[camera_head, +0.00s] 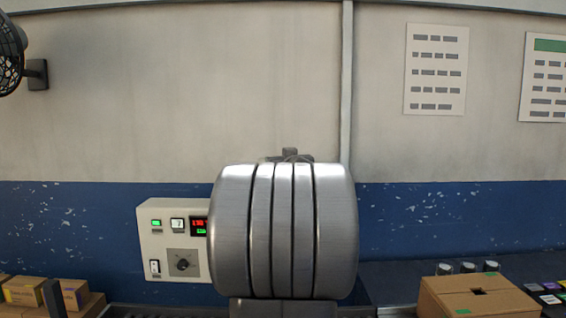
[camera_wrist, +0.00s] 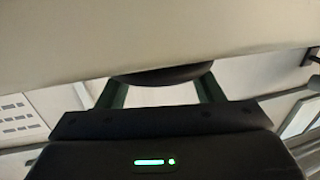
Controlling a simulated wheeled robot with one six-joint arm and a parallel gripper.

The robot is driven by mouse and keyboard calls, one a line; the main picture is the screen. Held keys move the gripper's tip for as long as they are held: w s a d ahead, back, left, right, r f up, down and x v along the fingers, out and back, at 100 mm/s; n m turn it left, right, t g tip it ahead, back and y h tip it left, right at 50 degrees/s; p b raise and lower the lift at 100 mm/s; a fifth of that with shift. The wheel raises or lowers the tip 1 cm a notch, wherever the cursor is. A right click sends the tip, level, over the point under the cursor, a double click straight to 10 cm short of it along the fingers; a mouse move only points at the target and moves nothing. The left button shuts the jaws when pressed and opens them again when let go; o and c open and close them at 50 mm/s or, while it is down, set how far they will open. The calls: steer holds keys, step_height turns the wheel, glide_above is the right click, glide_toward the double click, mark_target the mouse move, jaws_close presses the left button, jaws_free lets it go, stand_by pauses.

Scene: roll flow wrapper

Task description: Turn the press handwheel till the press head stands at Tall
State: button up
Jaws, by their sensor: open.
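Neither the press handwheel nor the press head can be made out for certain. The middle of the head view is blocked by a large grey metal form, and what lies behind it is hidden. In the wrist view my gripper (camera_wrist: 163,84) is open, its two green fingers apart. A dark rounded edge (camera_wrist: 160,76) shows at the finger ends, below a broad pale surface (camera_wrist: 150,35). I cannot tell whether it is part of the handwheel or whether the fingers touch it. No Tall mark is readable.
A beige control box (camera_head: 158,220) with a green lamp, a lit display and a dark knob stands left of centre. Cartons (camera_head: 25,291) lie at lower left, and an open-slotted cardboard box (camera_head: 480,300) at lower right. A fan (camera_head: 10,55) hangs at upper left.

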steer(key=c, duration=1)
steer(key=h+b, duration=0.1)
steer(key=b, duration=0.1)
steer(key=m+b, duration=0.1)
steer(key=b, duration=0.1)
steer(key=shift+a+f+h, duration=0.15)
steer(key=shift+a+h, duration=0.05)
steer(key=shift+h, duration=0.2)
steer(key=m+h+b, duration=0.1)
steer(key=b, duration=0.2)
steer(key=shift+a+f+t, duration=0.1)
steer(key=shift+t, duration=0.2)
steer(key=m+h+b, duration=0.2)
steer(key=h+b, duration=0.1)
steer(key=b, duration=0.5)
steer(key=shift+a, duration=0.2)
steer(key=m+h+b, duration=0.1)
steer(key=h+b, duration=0.1)
steer(key=b, duration=0.1)
steer(key=shift+w+a+m+g+h, duration=0.1)
steer(key=shift+a+m+g+h, duration=0.05)
steer(key=shift+m+g+h, duration=0.25)
steer(key=shift+a+r+m+g+h+b, duration=0.2)
steer(key=shift+m+h+b, duration=0.25)
steer(key=shift+h, duration=0.3)
steer(key=shift+d+r+m+g+h+b, duration=0.1)
steer(key=shift+m+g+h+b, duration=0.3)
steer(key=shift+h, duration=0.35)
steer(key=shift+m+h, duration=0.35)
steer(key=shift+h, duration=0.05)
